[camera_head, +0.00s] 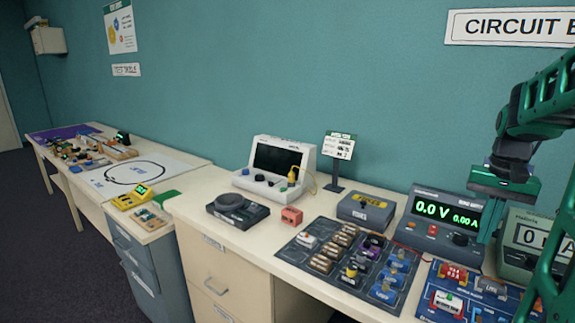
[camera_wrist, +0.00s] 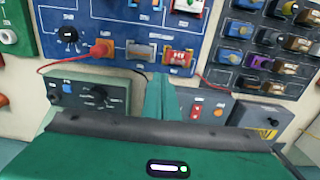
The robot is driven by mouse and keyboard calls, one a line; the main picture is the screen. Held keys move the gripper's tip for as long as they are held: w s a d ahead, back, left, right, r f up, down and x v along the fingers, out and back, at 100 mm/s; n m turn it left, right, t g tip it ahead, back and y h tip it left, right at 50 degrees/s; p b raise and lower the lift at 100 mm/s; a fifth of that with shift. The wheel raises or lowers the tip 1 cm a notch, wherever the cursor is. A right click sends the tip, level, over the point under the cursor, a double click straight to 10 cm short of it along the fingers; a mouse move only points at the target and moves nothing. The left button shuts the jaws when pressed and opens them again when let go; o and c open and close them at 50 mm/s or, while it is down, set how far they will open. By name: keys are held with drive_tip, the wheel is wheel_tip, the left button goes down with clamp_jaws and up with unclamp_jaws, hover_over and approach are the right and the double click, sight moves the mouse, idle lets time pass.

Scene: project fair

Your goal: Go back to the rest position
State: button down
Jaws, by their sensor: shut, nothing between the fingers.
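My gripper (camera_head: 488,232) hangs at the right of the head view, in front of the power supply (camera_head: 440,220) reading 0.0 V and 0.00 A and the meter (camera_head: 528,240) beside it. Its green fingers are together with nothing between them. In the wrist view my gripper (camera_wrist: 160,95) points toward the blue circuit board (camera_wrist: 130,40). The gripper's green body hides the lower part of that view. My green arm covers the right edge of the head view.
A dark parts board (camera_head: 300,262) with several components lies left of the power supply. A blue-grey box (camera_head: 366,212) and a white oscilloscope-like unit (camera_head: 280,165) stand behind. A red wire (camera_wrist: 75,62) runs near the fingers.

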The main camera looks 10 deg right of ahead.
drive_tip(key=shift+n, duration=0.9)
drive_tip(key=s+a, duration=0.2)
drive_tip(key=a, duration=0.1)
drive_tip(key=s+a+f, duration=0.1)
drive_tip(key=s+a, duration=0.1)
drive_tip(key=a, duration=0.1)
drive_tip(key=s+a+f, duration=0.1)
drive_tip(key=s+a, duration=0.1)
drive_tip(key=a, duration=0.2)
drive_tip(key=shift+s+f, duration=0.25)
drive_tip(key=shift+s, duration=0.05)
drive_tip(key=shift+n, duration=0.8)
drive_tip(key=s+a+f, duration=0.1)
drive_tip(key=s+a, duration=0.1)
drive_tip(key=s+a+f, duration=0.3)
drive_tip(key=s+a, duration=0.1)
drive_tip(key=s, duration=0.1)
drive_tip(key=shift+a+f, duration=0.15)
drive_tip(key=shift+a, duration=0.2)
drive_tip(key=shift+w+d+f, duration=0.1)
drive_tip(key=shift+w+f, duration=0.25)
drive_tip(key=shift+w, duration=0.35)
drive_tip(key=shift+s+r, duration=0.1)
drive_tip(key=shift+s, duration=0.05)
